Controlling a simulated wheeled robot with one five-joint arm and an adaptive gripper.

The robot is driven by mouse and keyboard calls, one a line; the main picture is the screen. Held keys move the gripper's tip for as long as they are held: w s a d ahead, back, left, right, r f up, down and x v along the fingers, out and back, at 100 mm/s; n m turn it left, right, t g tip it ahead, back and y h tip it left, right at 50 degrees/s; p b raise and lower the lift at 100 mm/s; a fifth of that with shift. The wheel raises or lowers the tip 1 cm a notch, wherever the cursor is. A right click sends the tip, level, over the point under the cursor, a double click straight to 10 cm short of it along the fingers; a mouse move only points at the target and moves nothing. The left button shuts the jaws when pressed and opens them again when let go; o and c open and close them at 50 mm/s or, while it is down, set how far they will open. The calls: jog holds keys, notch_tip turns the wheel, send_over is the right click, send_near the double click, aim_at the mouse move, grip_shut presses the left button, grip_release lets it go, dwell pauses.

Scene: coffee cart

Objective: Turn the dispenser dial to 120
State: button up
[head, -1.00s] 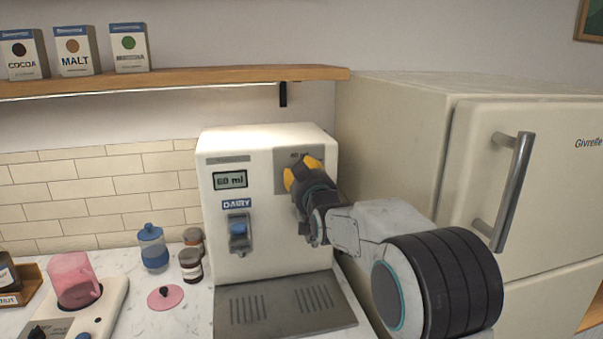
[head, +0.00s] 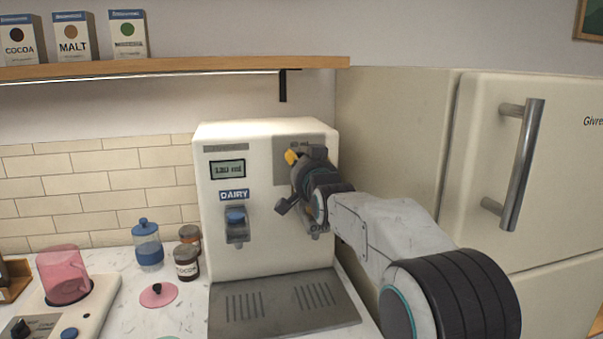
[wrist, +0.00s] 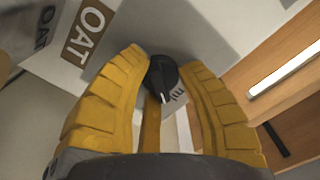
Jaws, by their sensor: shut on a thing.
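The dispenser (head: 265,235) is a cream machine labelled DAIRY on the counter. Its small display (head: 227,169) shows a three-digit ml number, apparently 120, though the digits are blurred. My gripper (head: 305,157) is at the grey panel on the upper right of the machine's front, and hides the dial in the head view. In the wrist view, the black dial (wrist: 163,78) with a white pointer line sits between the tips of my two yellow fingers (wrist: 165,75), which are shut on it.
A nozzle lever (head: 236,222) sits under the DAIRY label, above the drip tray (head: 285,305). Jars and a pink lid (head: 158,295) stand or lie to the left. The fridge (head: 395,150) is close on the right, and a shelf (head: 170,71) runs above.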

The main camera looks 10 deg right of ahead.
jog(key=shift+r+m+b, duration=0.1)
jog(key=shift+m+b, duration=1)
jog(key=shift+m, duration=1.1)
jog(key=o, duration=1.2)
jog(key=shift+s, duration=0.1)
jog(key=s, duration=1.1)
jog(key=shift+s, duration=0.35)
